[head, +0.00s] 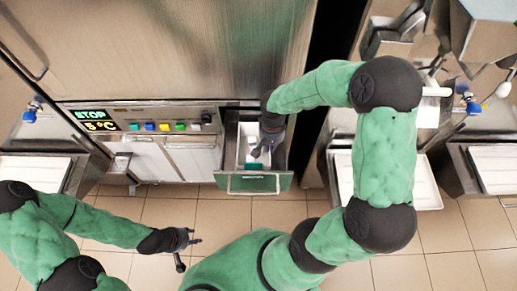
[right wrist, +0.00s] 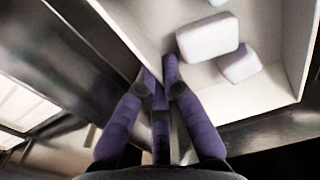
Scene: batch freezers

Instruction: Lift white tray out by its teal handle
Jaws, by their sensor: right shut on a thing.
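The white tray (head: 243,146) sits inside an open metal drawer with a green front (head: 240,184). A small teal piece (head: 253,166), which may be its handle, shows near the drawer's front. My right gripper (head: 260,151) reaches down into the drawer. In the right wrist view its purple fingers (right wrist: 160,88) are shut at the edge of the white tray (right wrist: 145,28). The exact grip spot is hidden by the fingers, and no teal shows there. Two white blocks (right wrist: 208,38) lie in the tray. My left gripper (head: 188,250) is open and empty, over the floor.
The freezer front has coloured buttons (head: 165,127) and a lit display (head: 95,121) left of the drawer. White trays stand at the right (head: 427,185) and left (head: 35,171). The tiled floor (head: 215,212) before the drawer is clear.

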